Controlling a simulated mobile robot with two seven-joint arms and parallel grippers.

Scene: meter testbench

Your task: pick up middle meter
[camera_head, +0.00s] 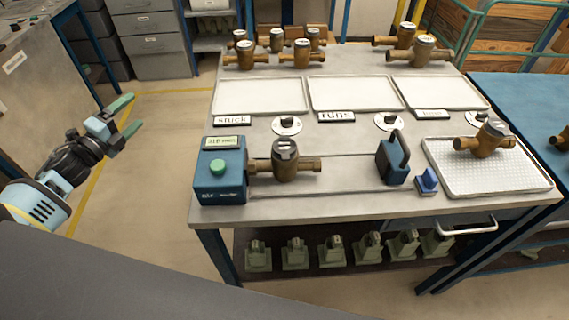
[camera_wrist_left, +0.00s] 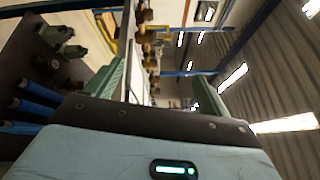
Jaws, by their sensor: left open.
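My left gripper (camera_head: 127,117) is at the left of the head view, off the bench's left edge, with its green fingers apart and empty. Its fingers also show spread in the left wrist view (camera_wrist_left: 160,88). A brass meter with a dark round head (camera_head: 285,160) sits in the middle of the bench front, by the blue test block (camera_head: 221,170). Another meter (camera_head: 486,140) lies on the right tray (camera_head: 465,185). Several more brass meters (camera_head: 302,55) stand at the back of the bench. Which one counts as the middle meter is not clear. My right gripper is not visible.
Three empty white trays (camera_head: 352,94) lie behind labels, one reading "stuck" (camera_head: 232,119). A dark blue clamp-like part (camera_head: 393,158) and small blue block (camera_head: 427,181) stand right of the front meter. Several green-grey parts (camera_head: 331,251) sit on the lower shelf. The floor around my left gripper is clear.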

